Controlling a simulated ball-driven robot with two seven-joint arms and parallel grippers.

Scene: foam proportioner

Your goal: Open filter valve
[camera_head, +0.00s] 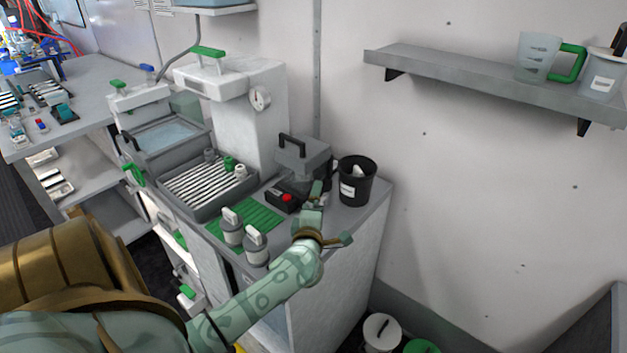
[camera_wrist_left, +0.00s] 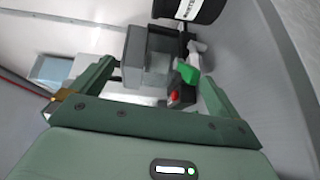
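A green handle (camera_wrist_left: 187,73) with a pale fitting shows in the left wrist view, beside a grey housing with a clear lower part (camera_wrist_left: 150,50). I cannot tell for sure that it is the filter valve's handle. The grey housing (camera_head: 302,152) stands at the back right of the counter in the head view. My left gripper (camera_wrist_left: 153,82) is open and empty, its fingers spread wide, with the housing and green handle beyond and between them. In the head view this gripper (camera_head: 328,222) is over the counter's right part and hides some of the handle area. My right gripper is not in view.
A red button (camera_head: 287,198) sits on a black box beside the housing. A black bucket (camera_head: 356,181) stands close on the right. Two grey bottles (camera_head: 256,246) stand at the front edge by a green mat (camera_head: 262,216). A wall shelf (camera_head: 470,75) hangs right.

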